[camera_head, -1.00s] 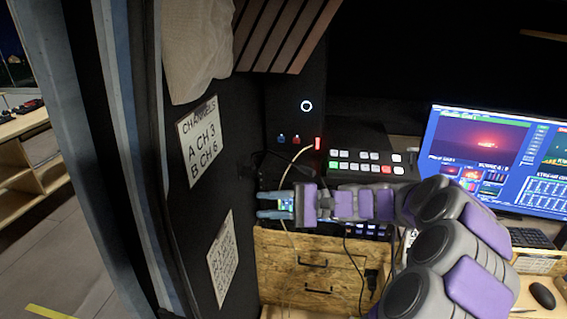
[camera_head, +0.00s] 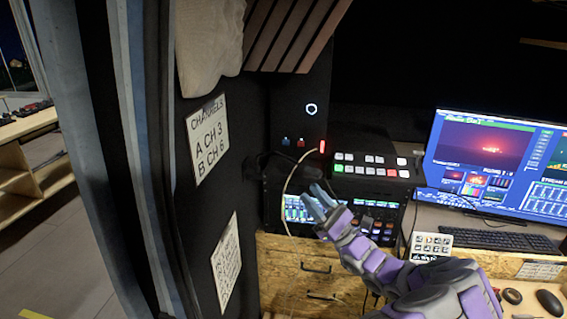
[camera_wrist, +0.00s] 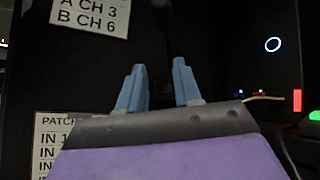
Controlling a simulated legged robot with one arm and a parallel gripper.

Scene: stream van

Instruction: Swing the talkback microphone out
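A dark, slim shape (camera_head: 262,164) stands out from the black side panel in the head view, just above the rack of lit screens; it looks like the talkback microphone, but it is hard to tell against the black. My gripper (camera_head: 311,193) is below and right of it, in front of the rack, fingers pointing up and left. In the wrist view my gripper (camera_wrist: 159,66) has its two blue fingers apart with nothing between them. A dark, blurred rod-like shape (camera_wrist: 180,22) shows above the fingertips. I cannot tell whether anything touches.
A pale cable (camera_head: 289,180) hangs in front of the rack (camera_head: 268,203). A button panel (camera_head: 372,168) sits right of it, with a monitor (camera_head: 490,165) and keyboard (camera_head: 487,236) farther right. A channel sign (camera_head: 207,138) is on the left panel. Wooden drawers (camera_head: 310,283) stand below.

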